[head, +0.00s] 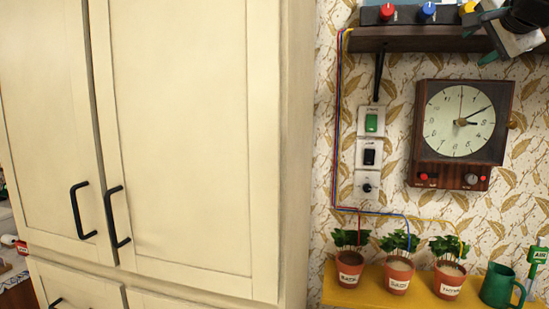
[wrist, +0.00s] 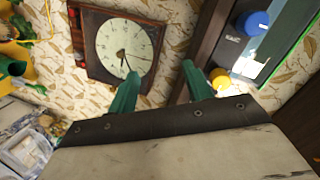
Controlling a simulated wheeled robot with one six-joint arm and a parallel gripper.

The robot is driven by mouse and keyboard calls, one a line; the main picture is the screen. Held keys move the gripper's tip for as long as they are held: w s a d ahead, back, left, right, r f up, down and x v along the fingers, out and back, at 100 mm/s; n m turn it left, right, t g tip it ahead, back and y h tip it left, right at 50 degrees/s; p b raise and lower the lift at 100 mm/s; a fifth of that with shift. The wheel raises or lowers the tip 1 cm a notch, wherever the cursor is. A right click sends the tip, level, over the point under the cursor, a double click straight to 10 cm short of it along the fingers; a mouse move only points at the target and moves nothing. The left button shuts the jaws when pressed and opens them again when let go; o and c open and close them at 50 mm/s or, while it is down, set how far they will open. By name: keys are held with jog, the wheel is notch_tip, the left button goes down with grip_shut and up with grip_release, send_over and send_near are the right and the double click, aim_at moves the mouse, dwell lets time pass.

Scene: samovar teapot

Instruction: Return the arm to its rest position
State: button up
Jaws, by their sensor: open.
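My gripper (head: 485,36) shows at the top right corner of the head view, partly cut off by the frame edge. It is beside the right end of the dark shelf, above and to the right of the wall clock. In the wrist view my gripper (wrist: 160,82) has its two teal fingers spread apart with nothing between them. The wooden wall clock (wrist: 122,45) and the patterned wall lie beyond the fingers.
The dark shelf (head: 420,40) carries red, blue and yellow knobs close to my gripper. A cream cabinet (head: 190,130) fills the left.

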jog(key=s+a+f+n+g+y, duration=0.1)
jog(key=s+a+f+n+g, duration=0.15)
jog(key=f, duration=0.55)
jog(key=s+a+f+n+g+y, duration=0.1)
jog(key=s+a+f+n+g, duration=0.15)
jog(key=f, duration=0.55)
jog(key=s+a+f+n+g+y, duration=0.1)
jog(key=s+a+f+n+g, duration=0.2)
jog(key=f, duration=0.5)
jog(key=s+a+f+n+g, duration=0.3)
jog(key=s+a+f, duration=0.1)
jog(key=s+f, duration=0.5)
jog(key=s+a+f+n+g, duration=0.3)
jog(key=s+a+f+n, duration=0.1)
jog(key=s+f, duration=0.6)
jog(key=shift+s+f+y, duration=0.2)
jog(key=shift+s+y, duration=0.1)
jog(key=shift+s, duration=0.25)
jog(key=shift+a, duration=0.1)
